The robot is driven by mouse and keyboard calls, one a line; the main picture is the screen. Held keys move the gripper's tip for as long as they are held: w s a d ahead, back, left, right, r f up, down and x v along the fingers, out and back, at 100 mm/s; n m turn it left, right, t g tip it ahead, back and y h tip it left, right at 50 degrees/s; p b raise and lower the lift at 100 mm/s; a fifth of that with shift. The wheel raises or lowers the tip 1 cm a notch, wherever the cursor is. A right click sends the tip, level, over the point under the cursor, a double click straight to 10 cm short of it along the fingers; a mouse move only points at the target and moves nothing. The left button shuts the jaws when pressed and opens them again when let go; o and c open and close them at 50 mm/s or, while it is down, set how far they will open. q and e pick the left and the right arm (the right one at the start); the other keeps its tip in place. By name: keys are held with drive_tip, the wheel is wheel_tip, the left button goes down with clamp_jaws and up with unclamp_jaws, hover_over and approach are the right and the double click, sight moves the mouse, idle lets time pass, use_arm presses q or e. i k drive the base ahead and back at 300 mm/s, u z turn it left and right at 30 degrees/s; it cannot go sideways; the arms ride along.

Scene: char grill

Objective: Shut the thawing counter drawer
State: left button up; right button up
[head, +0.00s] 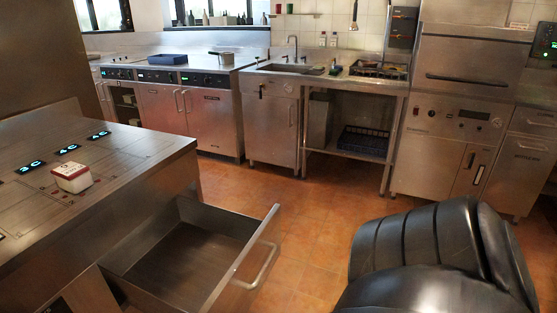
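The thawing counter (150,150) stands at the left, with a steel top and several small lit displays. Its drawer (225,285) is pulled well out toward the right and looks empty inside. A bar handle (262,266) is fixed on the outer face of the drawer front. Neither of my grippers shows in the head view, and nothing is seen touching the drawer.
A small white and red box (72,178) sits on the counter top. Steel cabinets and a sink (287,68) line the back wall.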

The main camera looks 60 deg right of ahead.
sight(190, 256)
drive_tip(key=z, duration=0.8)
drive_tip(key=i, duration=0.15)
drive_tip(key=z, duration=1)
